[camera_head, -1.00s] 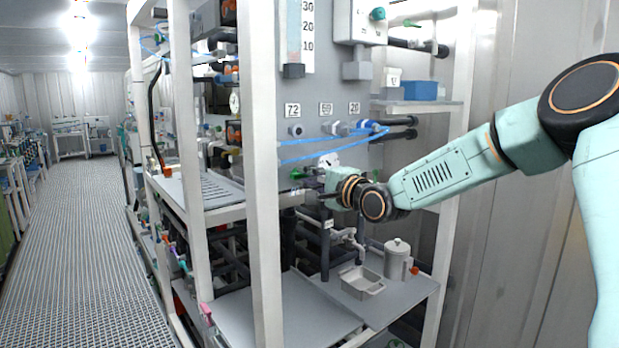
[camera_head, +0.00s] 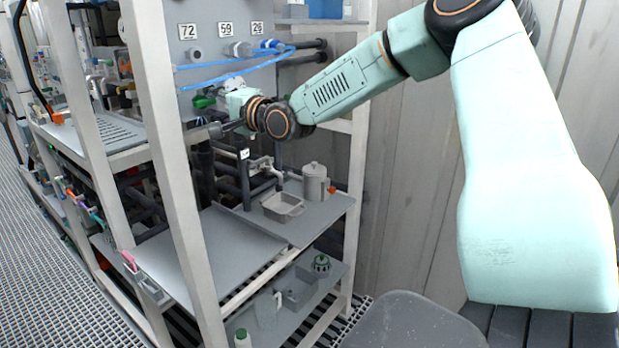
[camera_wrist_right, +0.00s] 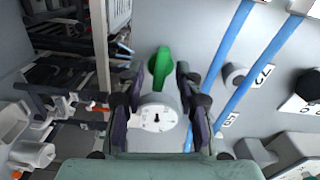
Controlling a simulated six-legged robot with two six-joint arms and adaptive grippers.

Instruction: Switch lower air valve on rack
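The green valve handle (camera_head: 203,102) is on the grey rack panel (camera_head: 205,62), below the blue tubes. In the right wrist view the green handle (camera_wrist_right: 160,70) lies between and beyond my fingertips. My right gripper (camera_head: 215,130) is in front of the panel; it shows open in the wrist view (camera_wrist_right: 160,92), with dark fingers on both sides. I see no firm contact with the handle. A pale round dial (camera_wrist_right: 157,115) shows between the fingers, nearer the wrist. My left gripper is not in view.
White rack posts (camera_head: 170,150) stand left of the gripper. Blue tubes (camera_head: 235,75) run just above it. Below are dark pipes, a metal tray (camera_head: 283,207) and a lidded grey pot (camera_head: 314,182) on a shelf. A corrugated wall is at the right.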

